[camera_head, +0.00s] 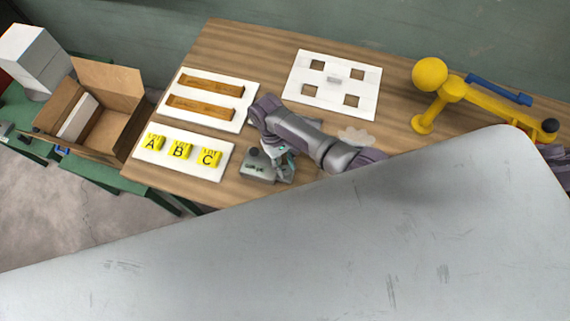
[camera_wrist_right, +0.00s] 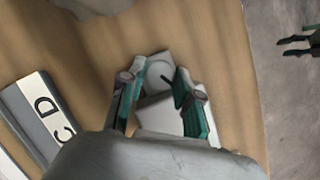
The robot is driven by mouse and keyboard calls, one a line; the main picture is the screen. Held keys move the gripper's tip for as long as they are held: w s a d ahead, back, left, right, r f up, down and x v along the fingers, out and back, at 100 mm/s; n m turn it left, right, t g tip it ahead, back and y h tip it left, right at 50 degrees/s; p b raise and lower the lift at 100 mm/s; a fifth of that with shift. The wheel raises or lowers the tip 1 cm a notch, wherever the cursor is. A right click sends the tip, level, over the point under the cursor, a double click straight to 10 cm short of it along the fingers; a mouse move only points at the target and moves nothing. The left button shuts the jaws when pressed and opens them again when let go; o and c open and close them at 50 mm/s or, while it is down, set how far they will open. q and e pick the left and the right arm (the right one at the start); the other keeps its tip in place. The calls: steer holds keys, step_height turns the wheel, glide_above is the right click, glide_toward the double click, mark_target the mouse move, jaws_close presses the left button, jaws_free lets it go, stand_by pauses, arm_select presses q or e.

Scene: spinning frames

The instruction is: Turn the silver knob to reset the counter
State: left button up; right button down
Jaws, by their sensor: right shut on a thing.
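The counter (camera_head: 257,166) is a small grey box near the front edge of the wooden table. It also shows in the wrist view (camera_wrist_right: 160,115), between and below my fingers. The silver knob (camera_wrist_right: 159,74) is round, with a dark mark. My right gripper (camera_head: 284,165) reaches down at the box's right side. In the wrist view the right gripper (camera_wrist_right: 157,84) has its teal fingers on either side of the knob, shut on it. The counter's digits cannot be read. Dark fingers at the wrist view's right edge, apparently my left gripper (camera_wrist_right: 298,45), are apart and empty.
A white board with yellow A, B and C blocks (camera_head: 180,149) lies left of the counter. A slotted board (camera_head: 208,97) lies behind it. A white board with square holes (camera_head: 333,85) and a yellow stand (camera_head: 430,75) are farther back. An open carton (camera_head: 107,125) stands left.

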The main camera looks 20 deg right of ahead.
stand_by(0.3)
steer(key=c, duration=0.8)
jaws_free()
steer(key=shift+v, duration=4)
steer(key=shift+d, duration=0.1)
